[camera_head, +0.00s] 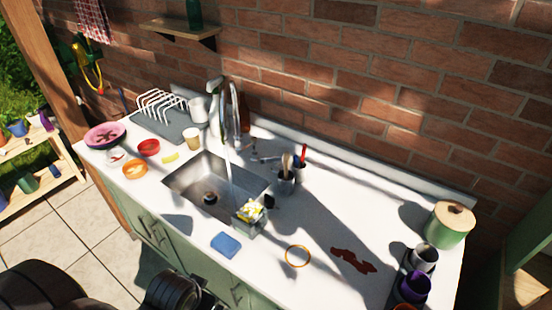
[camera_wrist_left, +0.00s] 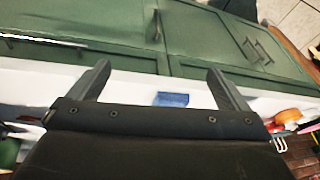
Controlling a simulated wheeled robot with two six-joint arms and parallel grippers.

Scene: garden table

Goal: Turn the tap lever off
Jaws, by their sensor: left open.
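The chrome tap (camera_head: 234,112) stands at the back of the sink (camera_head: 182,186) in the head view. A stream of water (camera_head: 229,172) runs from it into the basin. A small chrome part, apparently the tap lever (camera_head: 265,158), sticks out to the right of the tap's foot; its exact position is hard to tell. My left gripper (camera_wrist_left: 158,68) shows in the left wrist view with its two fingers wide apart and nothing between them. It is away from the tap, facing the green cabinet front and counter edge. My right gripper is not in view.
A utensil cup (camera_head: 284,182) stands right of the lever. A blue sponge (camera_head: 226,245) lies on the front counter and shows in the left wrist view (camera_wrist_left: 172,99). A dish rack (camera_head: 165,112), bowls (camera_head: 148,147) and cups (camera_head: 192,140) crowd the left.

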